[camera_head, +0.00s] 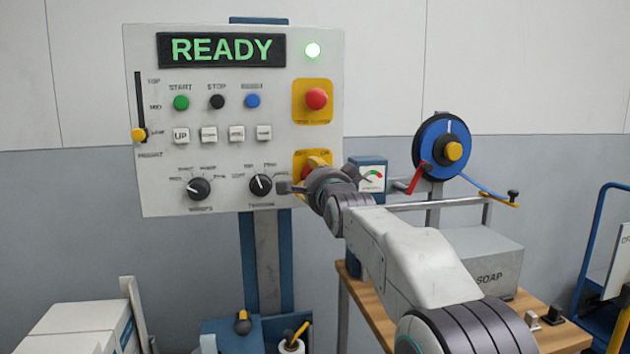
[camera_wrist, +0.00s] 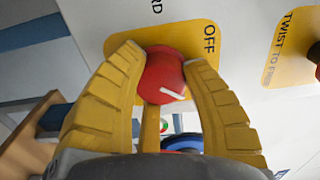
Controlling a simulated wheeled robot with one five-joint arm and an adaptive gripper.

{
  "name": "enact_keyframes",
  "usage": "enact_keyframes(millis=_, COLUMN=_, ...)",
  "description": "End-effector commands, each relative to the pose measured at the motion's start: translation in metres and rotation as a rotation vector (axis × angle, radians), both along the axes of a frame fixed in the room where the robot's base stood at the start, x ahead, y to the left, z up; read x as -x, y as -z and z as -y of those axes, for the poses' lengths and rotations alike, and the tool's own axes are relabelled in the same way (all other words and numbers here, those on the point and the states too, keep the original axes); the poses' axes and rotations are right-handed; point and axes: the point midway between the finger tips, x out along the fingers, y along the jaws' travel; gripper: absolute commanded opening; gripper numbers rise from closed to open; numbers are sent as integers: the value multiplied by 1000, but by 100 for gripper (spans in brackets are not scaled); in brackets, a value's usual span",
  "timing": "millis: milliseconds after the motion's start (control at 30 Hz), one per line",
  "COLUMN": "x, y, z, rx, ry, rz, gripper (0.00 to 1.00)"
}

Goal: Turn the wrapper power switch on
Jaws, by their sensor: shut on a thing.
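The power switch is a round red knob (camera_wrist: 165,76) with a white mark, on a yellow plate (camera_wrist: 194,37) lettered OFF. In the wrist view my gripper (camera_wrist: 163,58) has its yellow fingers on both sides of the knob, shut on it. The white mark lies at the knob's lower side in that picture. In the head view the yellow plate (camera_head: 300,156) is at the lower right of the grey control panel (camera_head: 140,80). My gripper (camera_head: 315,168) covers most of the knob there. The panel display (camera_head: 222,50) reads READY in green.
A red button (camera_head: 316,98) on another yellow plate is above the switch. Two black dials (camera_head: 198,188) are left of my gripper. A gauge box (camera_head: 372,176) and a blue reel (camera_head: 440,140) stand to the right. A grey SOAP box (camera_head: 488,262) sits on the wooden bench.

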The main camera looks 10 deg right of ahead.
Motion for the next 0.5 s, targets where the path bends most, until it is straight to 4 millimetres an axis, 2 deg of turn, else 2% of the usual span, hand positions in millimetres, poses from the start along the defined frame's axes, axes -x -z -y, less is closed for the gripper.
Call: enact_keyframes(millis=500, x=0, y=-4, z=0, rx=-118, ry=-1, rz=9, gripper=11)
